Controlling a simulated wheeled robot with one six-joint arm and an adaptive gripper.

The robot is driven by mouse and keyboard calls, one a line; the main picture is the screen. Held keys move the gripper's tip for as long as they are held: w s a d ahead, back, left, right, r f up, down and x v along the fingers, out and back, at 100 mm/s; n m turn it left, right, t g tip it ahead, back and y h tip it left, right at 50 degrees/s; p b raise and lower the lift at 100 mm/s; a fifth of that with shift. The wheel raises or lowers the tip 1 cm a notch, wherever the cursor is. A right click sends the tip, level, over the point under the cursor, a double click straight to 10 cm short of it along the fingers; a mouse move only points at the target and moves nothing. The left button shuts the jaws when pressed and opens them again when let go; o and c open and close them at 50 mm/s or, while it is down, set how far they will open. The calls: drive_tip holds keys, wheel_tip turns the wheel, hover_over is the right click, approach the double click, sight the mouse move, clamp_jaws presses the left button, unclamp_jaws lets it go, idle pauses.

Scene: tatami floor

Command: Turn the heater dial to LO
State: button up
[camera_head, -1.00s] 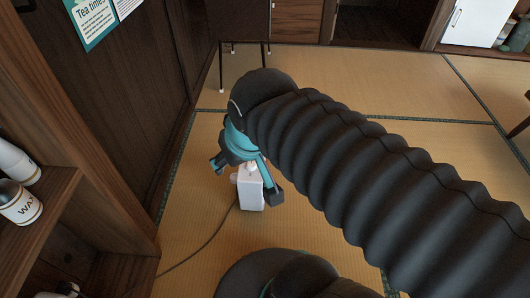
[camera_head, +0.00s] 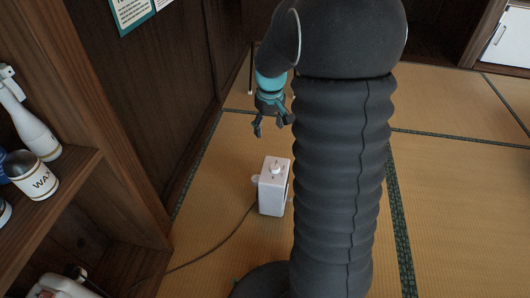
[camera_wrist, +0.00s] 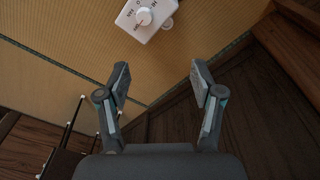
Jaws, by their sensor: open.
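The heater is a small white box (camera_head: 272,190) standing on the tatami, with a cord running from it. Its round white dial (camera_head: 275,169) is on the top face. In the wrist view the heater (camera_wrist: 154,30) is at the top edge, and its dial (camera_wrist: 143,17) shows a pointer and small dark markings that I cannot read surely. My gripper (camera_head: 270,133) is open and empty, raised above and behind the heater, apart from it. In the wrist view its two fingers (camera_wrist: 161,82) are spread, with the heater beyond their tips.
A wooden shelf (camera_head: 80,185) with a wax can (camera_head: 33,175) and a spray bottle (camera_head: 30,122) stands at the left. A dark wooden wall (camera_head: 150,90) rises behind it. The cord (camera_head: 215,248) runs across the floor to the left. Open tatami (camera_head: 450,180) lies to the right.

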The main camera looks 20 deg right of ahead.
drive_tip(key=g+b, duration=0.1)
approach(275, 167)
wheel_tip(275, 167, down, 9)
drive_tip(key=shift+w+d+r+b, duration=0.1)
drive_tip(key=shift+w+d+b, duration=0.1)
drive_tip(key=shift+b, duration=0.8)
drive_tip(key=c, duration=1.1)
